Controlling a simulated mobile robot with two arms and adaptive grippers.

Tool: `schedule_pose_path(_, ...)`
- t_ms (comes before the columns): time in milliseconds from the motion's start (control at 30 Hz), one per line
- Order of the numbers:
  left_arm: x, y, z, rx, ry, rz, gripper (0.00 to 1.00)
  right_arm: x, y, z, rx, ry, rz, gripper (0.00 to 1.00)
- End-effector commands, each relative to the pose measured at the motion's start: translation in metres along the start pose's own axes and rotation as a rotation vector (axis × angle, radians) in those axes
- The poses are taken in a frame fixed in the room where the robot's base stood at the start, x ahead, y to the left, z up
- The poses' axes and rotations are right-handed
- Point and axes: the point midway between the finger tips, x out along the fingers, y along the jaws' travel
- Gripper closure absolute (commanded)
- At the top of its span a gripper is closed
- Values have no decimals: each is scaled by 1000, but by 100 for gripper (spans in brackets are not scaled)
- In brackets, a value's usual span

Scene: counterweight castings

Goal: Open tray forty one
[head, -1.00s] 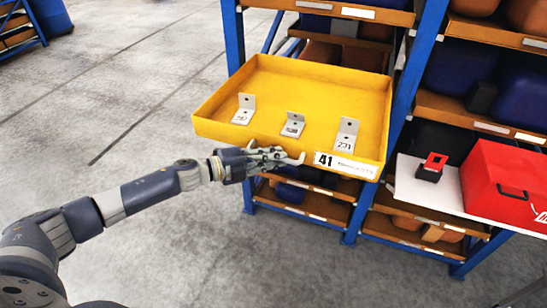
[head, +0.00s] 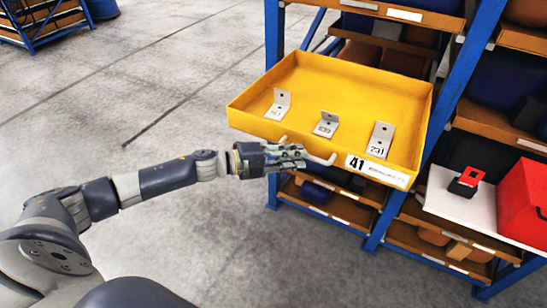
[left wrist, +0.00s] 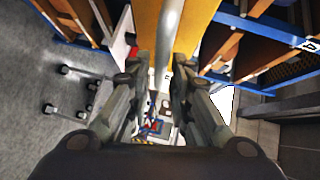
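The yellow tray 41 (head: 350,82) stands pulled out from the blue rack, its open top in view. Its white label (head: 378,170) reads 41. Several grey angle brackets with number tags stand in it, one of them (head: 327,124) near the middle. A pale bar handle (head: 326,159) runs along the tray's front. My left gripper (head: 299,157) is at this handle with its fingers apart. In the left wrist view the handle (left wrist: 167,40) runs between the spread fingers of the gripper (left wrist: 160,68). My right gripper is not in view.
The blue rack (head: 457,95) holds bins on brown shelves behind and beside the tray. At right, a white surface (head: 440,197) carries a red-and-black item (head: 466,182) and a red case (head: 525,205).

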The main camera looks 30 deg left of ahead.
Motion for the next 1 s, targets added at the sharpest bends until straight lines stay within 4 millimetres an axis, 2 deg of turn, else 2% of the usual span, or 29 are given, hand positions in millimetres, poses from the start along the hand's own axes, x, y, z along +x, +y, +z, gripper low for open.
schedule_pose_path(33,-13,3,1,-3,-3,5,80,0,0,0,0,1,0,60)
schedule_pose_path(200,-46,3,0,-3,-1,5,80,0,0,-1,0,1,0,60)
schedule_pose_path(400,-73,2,0,-4,-1,3,80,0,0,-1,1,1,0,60)
schedule_pose_path(600,-85,1,0,-2,1,1,80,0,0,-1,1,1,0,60)
schedule_pose_path(1000,-86,0,0,-1,1,0,80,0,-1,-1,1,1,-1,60)
